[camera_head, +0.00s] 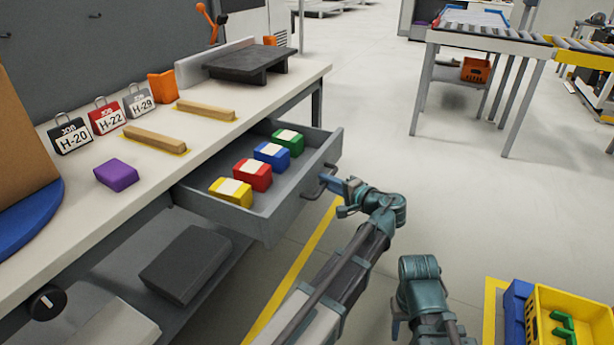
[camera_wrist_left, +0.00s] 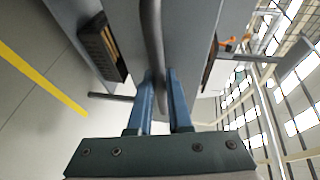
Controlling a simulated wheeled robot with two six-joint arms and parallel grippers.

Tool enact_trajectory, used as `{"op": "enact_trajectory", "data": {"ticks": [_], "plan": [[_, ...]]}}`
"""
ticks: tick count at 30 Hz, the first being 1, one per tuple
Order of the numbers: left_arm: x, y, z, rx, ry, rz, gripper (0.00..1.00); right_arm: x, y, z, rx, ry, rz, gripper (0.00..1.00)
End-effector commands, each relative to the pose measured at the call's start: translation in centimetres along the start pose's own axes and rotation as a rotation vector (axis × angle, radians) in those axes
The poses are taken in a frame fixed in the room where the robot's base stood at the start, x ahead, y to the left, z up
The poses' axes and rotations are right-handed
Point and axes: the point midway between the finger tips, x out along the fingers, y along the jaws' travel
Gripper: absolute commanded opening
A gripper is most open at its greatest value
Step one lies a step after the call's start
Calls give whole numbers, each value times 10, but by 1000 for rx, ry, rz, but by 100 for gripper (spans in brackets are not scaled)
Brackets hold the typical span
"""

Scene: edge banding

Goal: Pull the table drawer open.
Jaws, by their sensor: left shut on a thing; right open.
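The grey table drawer (camera_head: 285,206) stands pulled out from under the worktop, with its inside in view. Yellow, red, blue and green blocks with pale labels lie in a row in it. My left gripper (camera_head: 333,184) is at the drawer front, shut on the drawer handle (camera_head: 322,180). In the left wrist view the handle (camera_wrist_left: 152,40) is a grey bar running between the two blue fingers of my left gripper (camera_wrist_left: 160,85). My right gripper (camera_head: 396,328) is low in the head view, open and apart from the drawer; its fingers are mostly hidden.
The worktop (camera_head: 215,135) carries job tags, wooden strips, a purple block (camera_head: 117,175) and a dark grey stand (camera_head: 245,65). A dark box (camera_head: 185,262) sits on the lower shelf. A yellow crate (camera_head: 580,300) stands at lower right. The floor beyond the drawer is clear.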

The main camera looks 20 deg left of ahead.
Motion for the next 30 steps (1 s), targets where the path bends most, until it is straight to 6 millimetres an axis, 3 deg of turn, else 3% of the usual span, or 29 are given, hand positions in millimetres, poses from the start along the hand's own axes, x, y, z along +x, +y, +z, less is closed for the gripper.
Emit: {"op": "enact_trajectory", "data": {"ticks": [9, 24, 25, 30], "plan": [[-31, 7, -13, -1, -1, 2, 0, 0, 0, 0, 0, 0, 0, 50], [-36, 8, -14, -1, -2, 2, 0, 0, 0, 0, 0, 0, 0, 50], [-36, 8, -14, -1, -2, 2, 21, 0, 0, 0, 0, 0, 0, 50], [-36, 8, -15, 0, -1, 1, 47, 0, 0, 0, 0, 0, 0, 50]]}}
